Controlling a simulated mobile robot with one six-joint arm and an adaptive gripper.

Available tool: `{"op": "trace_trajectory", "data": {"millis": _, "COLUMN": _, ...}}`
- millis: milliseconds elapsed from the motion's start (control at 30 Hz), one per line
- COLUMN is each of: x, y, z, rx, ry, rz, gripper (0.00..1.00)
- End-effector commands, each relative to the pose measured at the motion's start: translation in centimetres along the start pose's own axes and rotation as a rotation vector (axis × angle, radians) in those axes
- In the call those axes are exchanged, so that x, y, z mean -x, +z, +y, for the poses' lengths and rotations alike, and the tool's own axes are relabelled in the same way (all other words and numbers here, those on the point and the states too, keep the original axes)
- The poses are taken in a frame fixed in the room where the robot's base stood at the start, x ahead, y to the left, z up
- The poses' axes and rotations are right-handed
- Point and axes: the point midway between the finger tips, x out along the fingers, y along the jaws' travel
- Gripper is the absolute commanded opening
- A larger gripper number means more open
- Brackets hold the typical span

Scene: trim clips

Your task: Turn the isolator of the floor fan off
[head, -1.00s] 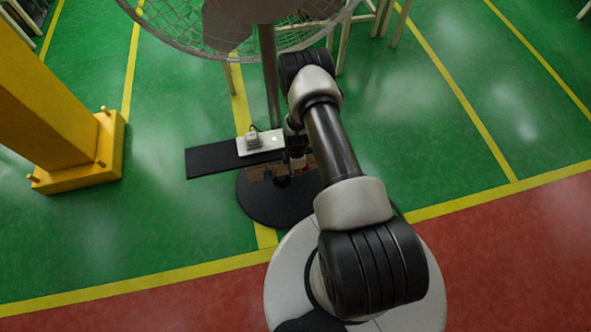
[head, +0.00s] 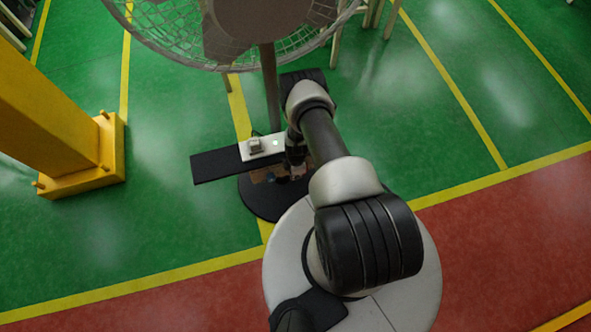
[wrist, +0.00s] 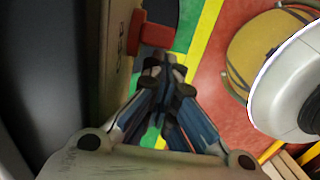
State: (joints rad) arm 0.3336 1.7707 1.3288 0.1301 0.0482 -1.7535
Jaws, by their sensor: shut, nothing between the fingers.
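The floor fan (head: 268,85) stands at the top middle of the head view, with a wire cage, a grey pole and a round black base. A pale box (head: 262,147) with a grey plug-like block and a small lit green light lies on a dark board by the pole. My gripper (head: 292,165) is low by the box's right end, partly hidden by my arm. In the wrist view my gripper (wrist: 163,68) is shut and empty. Its tips are just below a red handle-like piece (wrist: 136,32) on a beige panel edge; contact is unclear. I cannot tell whether this piece is the isolator.
A yellow post (head: 80,150) with a bolted foot stands at the left. The dark board (head: 215,166) sticks out left of the fan base. A yellow round object (wrist: 262,50) shows at the right of the wrist view.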

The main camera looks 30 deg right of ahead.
Motion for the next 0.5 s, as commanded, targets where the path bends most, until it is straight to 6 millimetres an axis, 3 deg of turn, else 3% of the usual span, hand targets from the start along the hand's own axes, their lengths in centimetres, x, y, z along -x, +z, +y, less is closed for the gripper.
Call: {"op": "trace_trajectory", "data": {"millis": 500, "x": -1.17, "y": -0.02, "z": 0.74, "rx": 0.003, "ry": 0.017, "rz": -0.002, "gripper": 0.00}}
